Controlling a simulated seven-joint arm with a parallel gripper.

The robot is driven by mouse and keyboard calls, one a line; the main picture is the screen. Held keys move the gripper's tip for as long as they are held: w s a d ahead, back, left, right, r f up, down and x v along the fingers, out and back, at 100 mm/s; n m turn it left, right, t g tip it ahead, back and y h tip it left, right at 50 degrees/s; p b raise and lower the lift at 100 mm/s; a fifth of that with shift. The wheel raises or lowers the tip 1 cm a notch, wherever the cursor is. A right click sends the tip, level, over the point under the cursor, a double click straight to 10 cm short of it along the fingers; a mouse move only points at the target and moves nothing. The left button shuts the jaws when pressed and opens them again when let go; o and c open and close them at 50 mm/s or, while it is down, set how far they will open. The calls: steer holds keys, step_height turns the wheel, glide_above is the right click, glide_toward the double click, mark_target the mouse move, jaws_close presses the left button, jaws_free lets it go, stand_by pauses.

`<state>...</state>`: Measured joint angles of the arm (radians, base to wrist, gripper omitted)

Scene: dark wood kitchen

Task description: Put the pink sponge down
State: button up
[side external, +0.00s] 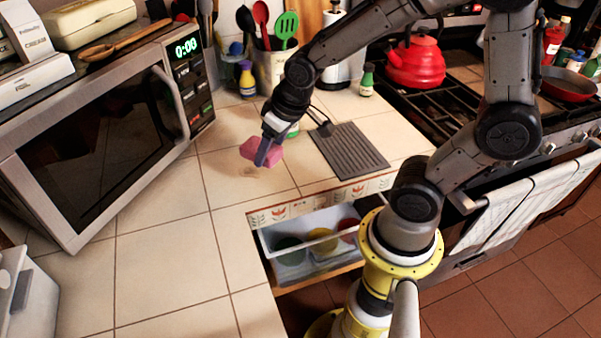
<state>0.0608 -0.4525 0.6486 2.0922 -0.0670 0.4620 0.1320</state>
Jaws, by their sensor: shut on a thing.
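The pink sponge (247,149) is held in my gripper (266,156) above the tiled counter (175,208), to the right of the microwave. My gripper points down and is shut on the sponge. Its fingers cover part of the sponge, which sticks out on both sides. A faint shadow lies on the tiles just below, so the sponge appears a little above the counter.
A microwave (98,135) fills the left. A grey ridged mat (348,150) lies to the right of the sponge. An open drawer (310,267) with several bowls is below the counter edge. A utensil holder (272,72) and bottles stand behind.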

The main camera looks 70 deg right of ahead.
mark_target(313, 180)
steer(key=s+d+r+m+h, duration=0.1)
steer(key=s+d+m, duration=0.25)
steer(key=s, duration=0.55)
steer(key=shift+n, duration=0.35)
steer(key=shift+s+d+f, duration=0.1)
steer(key=shift+d+f, duration=0.1)
steer(key=shift+f, duration=1.7)
steer(key=shift+s+d+f, duration=0.1)
steer(key=shift+d+f, duration=0.1)
steer(key=shift+f, duration=1.7)
steer(key=shift+f+g, duration=0.15)
steer(key=shift+g, duration=0.15)
steer(key=o, duration=1.3)
